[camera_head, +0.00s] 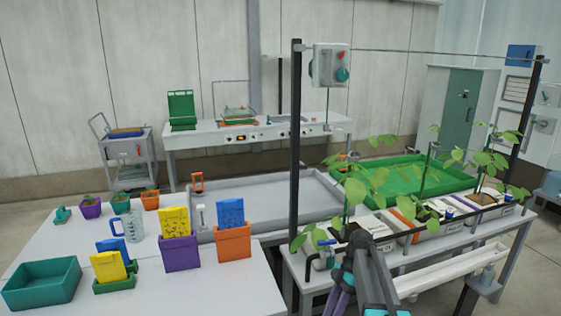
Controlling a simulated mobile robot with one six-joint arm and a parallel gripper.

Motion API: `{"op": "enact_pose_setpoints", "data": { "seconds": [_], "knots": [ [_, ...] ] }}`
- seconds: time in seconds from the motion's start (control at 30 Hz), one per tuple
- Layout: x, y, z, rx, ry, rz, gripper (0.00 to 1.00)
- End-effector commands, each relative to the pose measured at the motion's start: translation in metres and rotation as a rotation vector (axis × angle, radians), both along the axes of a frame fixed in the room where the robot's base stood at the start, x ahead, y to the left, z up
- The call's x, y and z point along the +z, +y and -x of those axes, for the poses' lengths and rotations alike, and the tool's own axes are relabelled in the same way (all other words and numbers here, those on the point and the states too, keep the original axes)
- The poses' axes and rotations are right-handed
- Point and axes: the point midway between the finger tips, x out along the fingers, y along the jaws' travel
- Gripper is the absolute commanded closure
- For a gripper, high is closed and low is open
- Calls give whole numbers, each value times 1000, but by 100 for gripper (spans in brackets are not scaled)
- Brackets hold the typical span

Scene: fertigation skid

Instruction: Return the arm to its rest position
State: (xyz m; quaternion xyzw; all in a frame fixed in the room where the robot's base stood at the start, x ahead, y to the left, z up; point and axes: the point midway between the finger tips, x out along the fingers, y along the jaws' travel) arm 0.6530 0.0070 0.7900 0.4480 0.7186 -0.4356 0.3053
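My arm (367,265) shows at the bottom edge, right of centre, as dark grey links with teal parts. It rises to a rounded dark top in front of the near left end of the plant bench (293,262). Darker purple-grey parts hang on its left side and run out of the picture at the bottom. I see no gripper fingertips, and nothing that my gripper might hold shows.
A white table (60,243) at left bears pots, a teal bin (41,284), a jug (133,227) and upright packets. A black post (295,150) stands close by my arm. Leafy plants (357,190) and a white gutter (445,272) are at right. Floor shows at far right.

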Motion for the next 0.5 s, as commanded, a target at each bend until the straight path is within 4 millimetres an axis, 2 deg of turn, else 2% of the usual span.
{"op": "enact_pose_setpoints", "data": {
  "seconds": [0.1,0.5],
  "knots": [
    [-33,7,22,-13,48,20,67],
    [-131,22,96,-105,196,129,67]
  ]
}}
